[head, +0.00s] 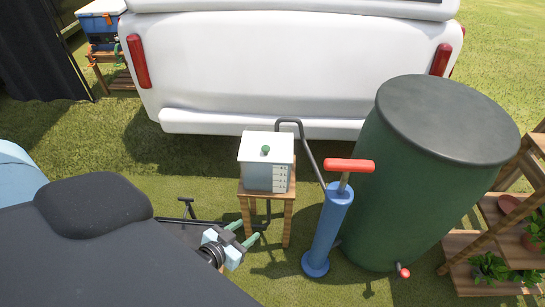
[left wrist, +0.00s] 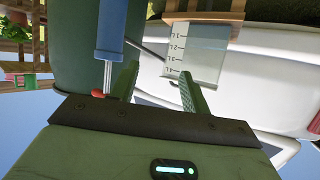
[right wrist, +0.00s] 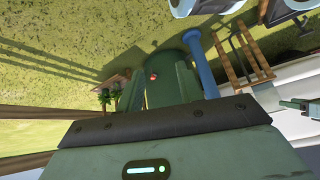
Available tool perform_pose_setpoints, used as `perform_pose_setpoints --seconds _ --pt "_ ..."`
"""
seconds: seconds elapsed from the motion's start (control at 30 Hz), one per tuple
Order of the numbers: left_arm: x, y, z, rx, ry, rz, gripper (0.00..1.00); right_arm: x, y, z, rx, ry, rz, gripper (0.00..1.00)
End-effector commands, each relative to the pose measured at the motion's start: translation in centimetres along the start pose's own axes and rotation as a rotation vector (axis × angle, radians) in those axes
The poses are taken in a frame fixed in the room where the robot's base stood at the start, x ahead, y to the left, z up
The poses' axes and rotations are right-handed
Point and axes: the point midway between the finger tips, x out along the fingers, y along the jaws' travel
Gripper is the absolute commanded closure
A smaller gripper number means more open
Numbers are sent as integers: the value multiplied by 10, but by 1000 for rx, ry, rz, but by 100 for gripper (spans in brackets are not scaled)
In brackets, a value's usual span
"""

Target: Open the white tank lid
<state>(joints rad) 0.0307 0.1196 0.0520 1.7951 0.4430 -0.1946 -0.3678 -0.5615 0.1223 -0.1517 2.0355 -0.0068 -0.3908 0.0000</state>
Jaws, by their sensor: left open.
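The white tank (head: 266,177) stands on a small wooden stool (head: 267,200) in the middle of the head view. My left gripper (head: 255,232) is open and empty, below the lid, at the stool's left side in the picture. In the left wrist view the tank (left wrist: 198,55) appears upside down, with its scale marks beyond the open fingers (left wrist: 158,80). My right gripper (right wrist: 158,80) is open and empty in its wrist view, pointing toward the green barrel; the head view does not show it.
A blue pump (head: 328,230) with a red handle (head: 349,166) stands right of the stool, with a dark hose (head: 308,150) behind. A large green barrel (head: 405,200) stands further right, by a plant shelf (head: 480,245). A white vehicle (head: 290,65) is close behind the tank.

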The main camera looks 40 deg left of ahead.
Motion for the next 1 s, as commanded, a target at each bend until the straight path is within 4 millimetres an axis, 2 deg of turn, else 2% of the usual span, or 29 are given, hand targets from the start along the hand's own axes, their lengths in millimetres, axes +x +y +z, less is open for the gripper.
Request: perform_pose_setpoints --seconds 0.03,0.1,0.2,0.3,0.4,0.5,0.8,1.0 --pt "28 -14 -3 -6 52 -25 53 16 1 12 0 -9 -2 64" --pt "56 -33 -23 -16 130 -60 53 28 2 20 -1 -12 -3 64" --pt "89 -59 -54 -34 235 -108 53 42 3 27 -4 -17 -4 64" --pt "111 -80 -81 -52 319 -149 53 55 5 32 -7 -19 -4 64" --pt "124 -95 -101 -67 378 -179 53 62 5 33 -8 -16 -4 64" --pt "130 -103 -114 -76 411 -196 53 66 6 30 -8 -7 -4 64" --pt "133 -108 -123 -79 428 -204 53 67 6 25 -10 3 -4 64" --pt "151 -112 -130 -80 428 -204 53 69 6 30 -9 -4 -5 64"
